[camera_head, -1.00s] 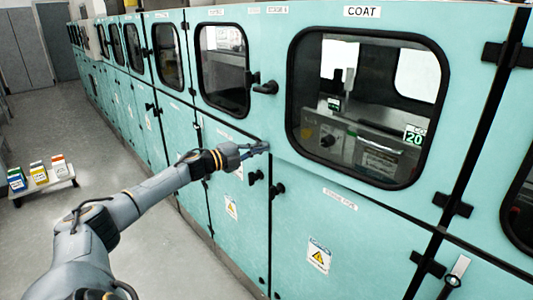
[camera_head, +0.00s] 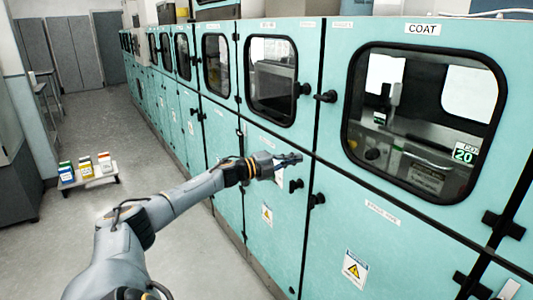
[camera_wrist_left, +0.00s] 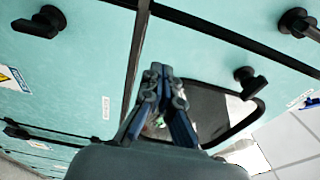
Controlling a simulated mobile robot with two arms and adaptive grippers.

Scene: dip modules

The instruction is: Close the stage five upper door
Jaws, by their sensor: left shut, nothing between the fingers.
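A teal upper door (camera_head: 400,35) marked COAT has a large black-framed window and a black handle (camera_head: 327,96) near its left edge. It looks flush with the cabinet front. I cannot read a stage number on it. To its left is another windowed upper door (camera_head: 308,60) with a black handle (camera_head: 301,89), also looking flush. My left gripper (camera_head: 292,159) is shut and empty, below these handles near the seam between upper and lower doors. In the left wrist view its fingers (camera_wrist_left: 160,76) are together, with a door window (camera_wrist_left: 205,110) behind. My right gripper is not in view.
Lower doors (camera_head: 340,250) with black handles and warning labels run under the upper ones. A low white cart (camera_head: 88,182) with coloured containers stands on the floor at left. The grey floor (camera_head: 170,275) beside the cabinet row is open.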

